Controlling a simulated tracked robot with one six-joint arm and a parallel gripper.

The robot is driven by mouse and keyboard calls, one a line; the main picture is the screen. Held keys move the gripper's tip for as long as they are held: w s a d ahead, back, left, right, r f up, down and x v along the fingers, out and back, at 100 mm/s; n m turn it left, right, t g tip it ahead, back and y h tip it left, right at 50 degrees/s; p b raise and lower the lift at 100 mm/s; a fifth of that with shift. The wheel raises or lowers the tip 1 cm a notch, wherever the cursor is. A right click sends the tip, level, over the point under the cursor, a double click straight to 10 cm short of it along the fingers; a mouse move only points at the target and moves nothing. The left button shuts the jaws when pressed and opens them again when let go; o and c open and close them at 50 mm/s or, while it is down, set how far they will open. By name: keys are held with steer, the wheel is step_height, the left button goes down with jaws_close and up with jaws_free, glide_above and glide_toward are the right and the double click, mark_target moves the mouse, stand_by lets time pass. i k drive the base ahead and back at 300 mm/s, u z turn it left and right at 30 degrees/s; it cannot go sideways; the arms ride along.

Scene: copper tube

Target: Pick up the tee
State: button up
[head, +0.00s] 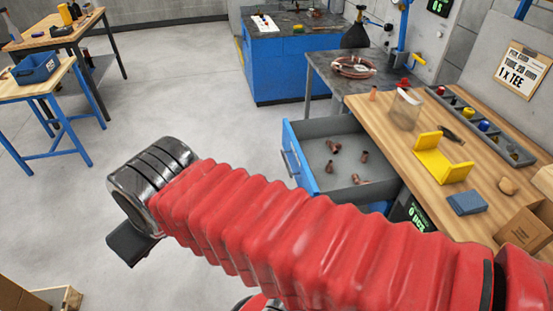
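Several small copper fittings lie apart in the open blue drawer (308,180) under the wooden bench. One fitting (333,147) is toward the back, another (365,157) is to its right, a third (329,168) is nearer the left, and more copper pieces (360,180) lie near the front. They are too small to tell surely which is a tee. My arm in its red sleeve crosses the foreground. Its metal end and the dark part of my gripper (132,243) are left of the drawer, over the floor, apart from the fittings. The fingertips cannot be made out.
The wooden bench (395,133) holds a yellow bracket (443,158), a blue block (467,203), a clear container (406,110) and a grey parts tray (505,148). A wall sign (524,70) reads "1 x TEE". A copper coil (353,67) lies behind.

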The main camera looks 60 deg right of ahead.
mark_target(334, 147)
steer(key=z, duration=1.85)
steer(key=k, duration=0.45)
steer(key=z, duration=0.15)
steer(key=i, duration=0.5)
